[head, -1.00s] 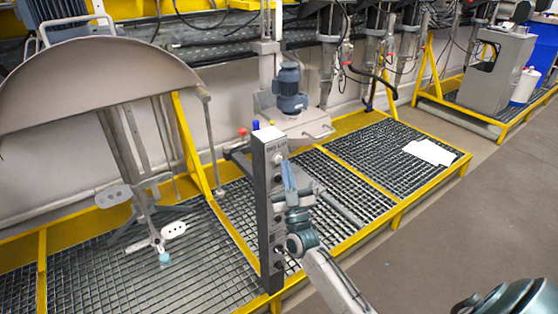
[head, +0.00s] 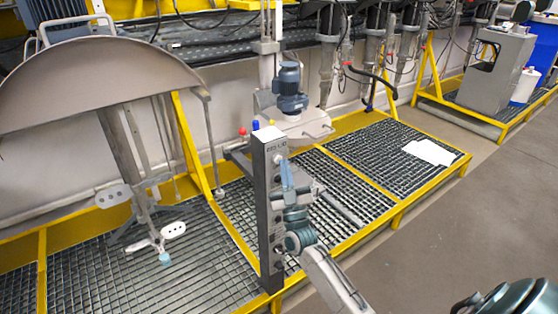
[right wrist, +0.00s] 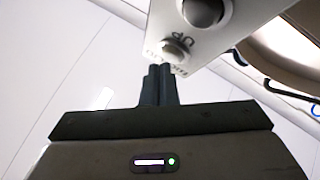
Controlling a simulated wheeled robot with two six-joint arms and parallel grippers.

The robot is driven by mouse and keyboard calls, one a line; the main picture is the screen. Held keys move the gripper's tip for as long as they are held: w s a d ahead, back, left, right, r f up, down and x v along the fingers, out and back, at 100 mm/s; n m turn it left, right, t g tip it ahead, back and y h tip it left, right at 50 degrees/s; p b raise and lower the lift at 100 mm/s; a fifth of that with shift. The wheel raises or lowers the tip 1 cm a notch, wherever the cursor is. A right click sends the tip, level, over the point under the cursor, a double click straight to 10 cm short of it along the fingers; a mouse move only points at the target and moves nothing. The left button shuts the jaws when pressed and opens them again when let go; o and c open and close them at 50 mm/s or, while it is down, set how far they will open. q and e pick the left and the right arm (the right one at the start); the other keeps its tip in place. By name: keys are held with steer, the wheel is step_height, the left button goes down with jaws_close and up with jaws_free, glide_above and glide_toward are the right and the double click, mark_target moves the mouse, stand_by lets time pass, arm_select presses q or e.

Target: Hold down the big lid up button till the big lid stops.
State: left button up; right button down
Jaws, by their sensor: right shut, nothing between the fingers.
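The big lid (head: 90,75), a wide grey half-disc, stands tilted up at the left in the head view, with stirrer bars hanging below it. The grey control post (head: 264,215) carries a "BIG LID" label near its top and a column of buttons. My right gripper (head: 288,172) is at the upper part of its button face. In the right wrist view, its shut dark fingers (right wrist: 160,68) reach the end button (right wrist: 175,47), beside the "UP" lettering. Fingers and button overlap there; I cannot tell whether it is pressed. My left gripper is not in view.
A blue motor (head: 290,88) sits on a smaller lid behind. Yellow-framed grating (head: 385,150) surrounds the post. The grey floor (head: 450,215) at the right is clear.

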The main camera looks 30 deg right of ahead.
steer(key=shift+w, duration=0.5)
stand_by(1.8)
stand_by(3.0)
steer(key=shift+s+p, duration=0.5)
steer(key=shift+s, duration=0.45)
